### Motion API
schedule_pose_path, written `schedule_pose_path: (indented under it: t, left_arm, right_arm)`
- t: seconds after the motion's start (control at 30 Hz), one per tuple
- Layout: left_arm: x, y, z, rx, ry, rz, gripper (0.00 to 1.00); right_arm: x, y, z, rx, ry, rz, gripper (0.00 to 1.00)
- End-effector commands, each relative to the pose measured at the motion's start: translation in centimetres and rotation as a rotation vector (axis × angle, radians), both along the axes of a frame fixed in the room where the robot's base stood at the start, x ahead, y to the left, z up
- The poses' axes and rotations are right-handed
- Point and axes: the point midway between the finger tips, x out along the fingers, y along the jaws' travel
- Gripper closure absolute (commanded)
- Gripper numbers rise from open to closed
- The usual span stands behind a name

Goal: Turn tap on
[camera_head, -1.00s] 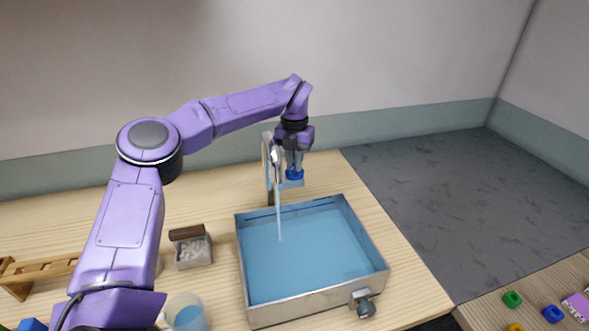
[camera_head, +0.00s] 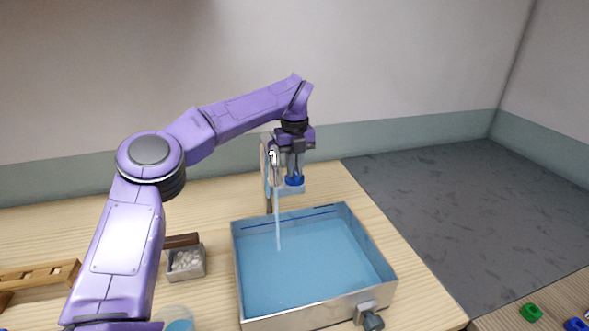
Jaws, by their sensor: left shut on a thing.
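The tap (camera_head: 267,190) stands at the back edge of a metal basin (camera_head: 300,319), with a blue knob (camera_head: 294,181) on its right. My left gripper (camera_head: 294,172) points down from above and is shut on the blue knob. A thin pale-blue stream of water (camera_head: 278,225) runs from the tap down into the basin, which holds blue water. The gripper partly hides the tap's upper part. My right gripper is not in view.
A grey box of pale pieces (camera_head: 185,265) and a wooden rack (camera_head: 40,275) stand left of the basin. A beaker of blue liquid (camera_head: 178,318) is at the front. A valve (camera_head: 370,318) juts from the basin's front. Coloured blocks (camera_head: 531,312) lie at the lower right.

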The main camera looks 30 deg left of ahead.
Motion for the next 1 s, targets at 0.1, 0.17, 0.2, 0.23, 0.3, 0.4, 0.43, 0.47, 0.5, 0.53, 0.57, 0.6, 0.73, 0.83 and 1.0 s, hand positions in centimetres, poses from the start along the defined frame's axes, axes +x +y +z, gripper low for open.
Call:
schedule_pose_path:
  t: [0.1, 0.17, 0.2, 0.23, 0.3, 0.4, 0.43, 0.47, 0.5, 0.53, 0.57, 0.6, 0.73, 0.83, 1.0]
  left_arm:
    - [0.0, 0.1, -0.1, 0.002, 0.001, 0.009, 1.00]
    - [0.0, 0.1, 0.0, 0.002, 0.001, 0.011, 1.00]
    - [0.0, 0.1, 0.0, 0.002, 0.001, 0.011, 1.00]
    - [0.0, 0.1, 0.0, 0.002, 0.001, 0.011, 1.00]
    - [0.0, 0.1, 0.0, 0.002, 0.001, 0.011, 1.00]
    - [0.0, 0.1, 0.0, 0.001, 0.000, 0.011, 1.00]
    - [0.0, 0.1, 0.0, 0.001, 0.000, 0.011, 1.00]
    - [0.0, 0.1, 0.0, 0.001, 0.000, 0.011, 0.79]
    - [0.0, 0.1, 0.0, 0.001, 0.000, 0.011, 0.66]
    - [0.0, 0.1, 0.0, 0.001, 0.001, 0.011, 0.60]
    - [0.0, 0.1, 0.0, 0.001, 0.001, 0.010, 0.60]
    - [0.0, 0.1, 0.0, 0.001, 0.001, 0.010, 0.60]
    - [0.0, 0.0, 0.0, 0.001, 0.001, 0.010, 0.60]
    - [0.0, 0.0, 0.2, 0.001, -0.001, 0.009, 0.60]
    - [0.1, 0.0, 3.0, 0.002, -0.004, 0.011, 0.60]
  right_arm:
    - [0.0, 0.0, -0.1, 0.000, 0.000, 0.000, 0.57]
    - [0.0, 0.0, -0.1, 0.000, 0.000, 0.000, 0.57]
    - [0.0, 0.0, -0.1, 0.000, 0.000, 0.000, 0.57]
    - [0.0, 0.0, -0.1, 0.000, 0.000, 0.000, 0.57]
    - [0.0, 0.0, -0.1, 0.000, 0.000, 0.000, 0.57]
    - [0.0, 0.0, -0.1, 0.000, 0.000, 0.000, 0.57]
    - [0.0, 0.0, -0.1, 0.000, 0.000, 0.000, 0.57]
    - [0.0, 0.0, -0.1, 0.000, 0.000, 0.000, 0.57]
    - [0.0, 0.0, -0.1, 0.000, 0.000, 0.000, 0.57]
    - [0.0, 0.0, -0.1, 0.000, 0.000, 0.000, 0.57]
    - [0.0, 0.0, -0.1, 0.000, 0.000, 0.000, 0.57]
    - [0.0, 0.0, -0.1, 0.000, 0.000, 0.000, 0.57]
    - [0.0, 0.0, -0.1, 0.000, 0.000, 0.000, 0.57]
    - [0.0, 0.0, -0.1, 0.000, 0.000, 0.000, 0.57]
    - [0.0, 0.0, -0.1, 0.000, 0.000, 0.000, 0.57]
